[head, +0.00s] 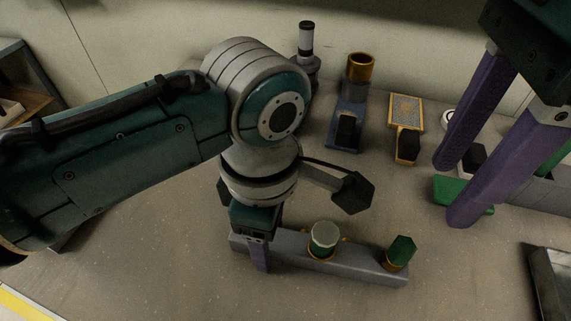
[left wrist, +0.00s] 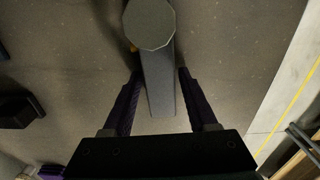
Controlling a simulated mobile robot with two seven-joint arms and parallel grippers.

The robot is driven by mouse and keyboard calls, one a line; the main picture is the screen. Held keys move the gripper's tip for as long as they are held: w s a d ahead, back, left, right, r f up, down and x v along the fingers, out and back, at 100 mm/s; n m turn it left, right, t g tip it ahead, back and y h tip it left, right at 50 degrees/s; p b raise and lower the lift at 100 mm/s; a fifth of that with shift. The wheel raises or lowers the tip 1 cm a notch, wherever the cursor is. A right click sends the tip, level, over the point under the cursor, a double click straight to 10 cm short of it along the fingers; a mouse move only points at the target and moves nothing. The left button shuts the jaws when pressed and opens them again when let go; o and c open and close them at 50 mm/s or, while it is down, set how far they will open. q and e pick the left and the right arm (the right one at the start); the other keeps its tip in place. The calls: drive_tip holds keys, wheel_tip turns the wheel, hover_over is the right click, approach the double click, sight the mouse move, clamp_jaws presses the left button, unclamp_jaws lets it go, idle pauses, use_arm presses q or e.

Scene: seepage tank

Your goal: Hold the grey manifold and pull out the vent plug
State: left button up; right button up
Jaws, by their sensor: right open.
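The grey manifold (head: 370,269) is a long bar lying on the bench in the head view. A pale-topped green round fitting (head: 323,240) stands near its middle and a green hexagonal plug (head: 401,250) in a brass collar at its right end. I cannot tell which is the vent plug. My left gripper (head: 259,262) points down at the bar's left end. In the left wrist view its fingers (left wrist: 160,72) straddle the manifold (left wrist: 162,95); contact is unclear. My right gripper (head: 450,190) is open and empty, above the bench to the upper right of the plug.
A blue fixture with a brass ring (head: 360,68), a brass-framed plate (head: 406,112) and a green block (head: 459,192) stand behind. A dark-rimmed tray (head: 552,285) is at the right front. My left arm covers part of the bench. The bench in front of the manifold is clear.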

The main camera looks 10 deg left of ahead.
use_arm(q)
clamp_jaws()
idle(1.3)
